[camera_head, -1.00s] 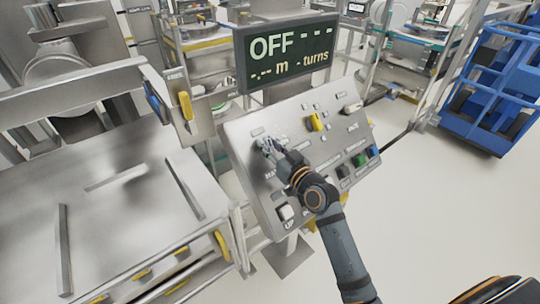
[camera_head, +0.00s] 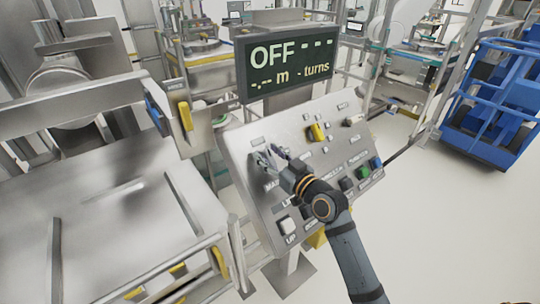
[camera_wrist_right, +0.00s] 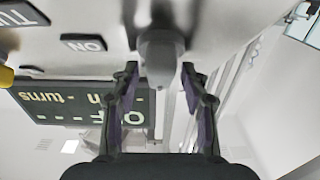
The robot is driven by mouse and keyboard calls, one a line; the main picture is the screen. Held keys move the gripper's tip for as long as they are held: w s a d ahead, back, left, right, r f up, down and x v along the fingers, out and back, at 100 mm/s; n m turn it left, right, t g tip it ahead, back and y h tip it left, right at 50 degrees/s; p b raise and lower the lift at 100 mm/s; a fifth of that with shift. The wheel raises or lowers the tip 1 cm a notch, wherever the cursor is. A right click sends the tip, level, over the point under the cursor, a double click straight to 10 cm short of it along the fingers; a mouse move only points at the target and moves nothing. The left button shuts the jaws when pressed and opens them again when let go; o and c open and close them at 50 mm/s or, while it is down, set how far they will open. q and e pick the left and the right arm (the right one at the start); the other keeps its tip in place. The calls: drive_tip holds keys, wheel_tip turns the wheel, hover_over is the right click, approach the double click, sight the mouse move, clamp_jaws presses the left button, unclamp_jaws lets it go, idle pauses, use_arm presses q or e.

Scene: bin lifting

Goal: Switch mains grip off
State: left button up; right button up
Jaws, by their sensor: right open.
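The mains grip is a grey knob (camera_wrist_right: 160,58) on the sloped control panel (camera_head: 300,166); it shows in the right wrist view. My right gripper (camera_head: 268,158) is at the panel's upper left. In the right wrist view the right gripper (camera_wrist_right: 160,72) is open, with one finger on each side of the knob and a visible gap to each. In the head view the fingers largely hide the knob. The display (camera_head: 288,62) above the panel reads OFF, with dashes, m and turns. My left gripper is not in view.
The panel carries a yellow knob (camera_head: 316,132), a green button (camera_head: 363,172), a blue button (camera_head: 376,162) and a white switch (camera_head: 288,225). A metal table (camera_head: 100,225) stands left.

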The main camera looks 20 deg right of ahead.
drive_tip(key=v, duration=0.7)
drive_tip(key=shift+s, duration=0.25)
drive_tip(key=shift+d, duration=0.1)
